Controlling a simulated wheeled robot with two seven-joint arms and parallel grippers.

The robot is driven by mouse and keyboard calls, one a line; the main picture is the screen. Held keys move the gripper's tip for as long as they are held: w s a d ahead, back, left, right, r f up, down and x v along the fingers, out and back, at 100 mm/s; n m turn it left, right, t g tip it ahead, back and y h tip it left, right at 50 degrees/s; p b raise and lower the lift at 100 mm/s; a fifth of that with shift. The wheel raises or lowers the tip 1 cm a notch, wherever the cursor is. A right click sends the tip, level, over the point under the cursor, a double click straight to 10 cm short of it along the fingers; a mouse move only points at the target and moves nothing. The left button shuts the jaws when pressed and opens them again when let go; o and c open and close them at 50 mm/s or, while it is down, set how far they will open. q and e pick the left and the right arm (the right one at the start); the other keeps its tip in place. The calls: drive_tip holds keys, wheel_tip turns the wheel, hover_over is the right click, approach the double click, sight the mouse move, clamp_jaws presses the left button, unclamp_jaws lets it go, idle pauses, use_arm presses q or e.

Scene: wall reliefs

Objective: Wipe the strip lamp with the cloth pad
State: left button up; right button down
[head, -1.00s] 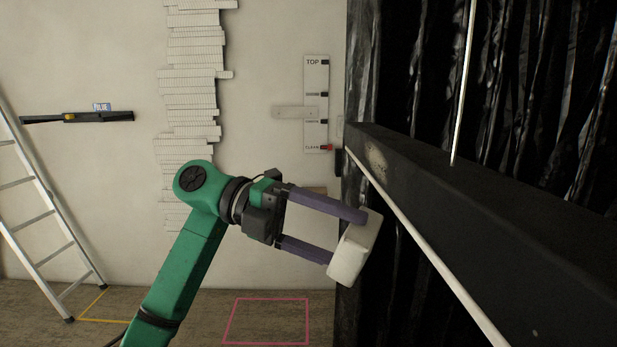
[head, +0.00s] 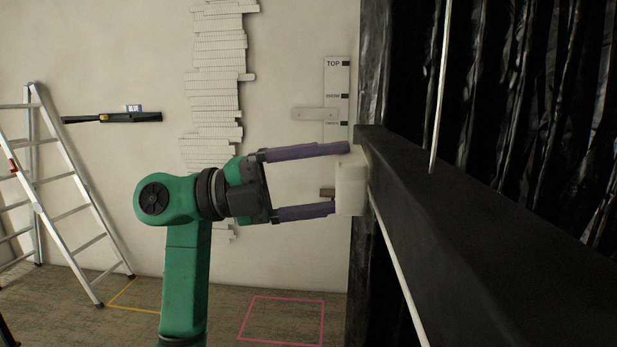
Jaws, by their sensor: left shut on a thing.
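My left gripper (head: 327,179) is shut on a white, block-shaped cloth pad (head: 351,186), one purple finger above and one below. The pad is upright at the far end of the black beam, against or very close to its left face; I cannot tell whether it touches. A thin white strip (head: 400,275), which looks like the strip lamp, runs along the beam's lower left edge, its far end close to the pad's lower right side. A second thin white strip (head: 439,90) rises above the beam. My right gripper is not in view.
The black beam (head: 470,240) fills the right side, before dark crinkled sheeting (head: 540,120). A ladder (head: 65,190) stands left. On the wall are a marked board (head: 337,85), a black bar (head: 130,118) and a white slatted relief (head: 215,90). A pink floor outline (head: 283,320) lies empty.

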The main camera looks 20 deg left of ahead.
use_arm(q)
drive_tip(key=shift+a, duration=0.25)
drive_tip(key=shift+d, duration=0.3)
drive_tip(key=shift+w+d, duration=0.15)
drive_tip(key=shift+d, duration=0.45)
drive_tip(key=shift+w, duration=0.1)
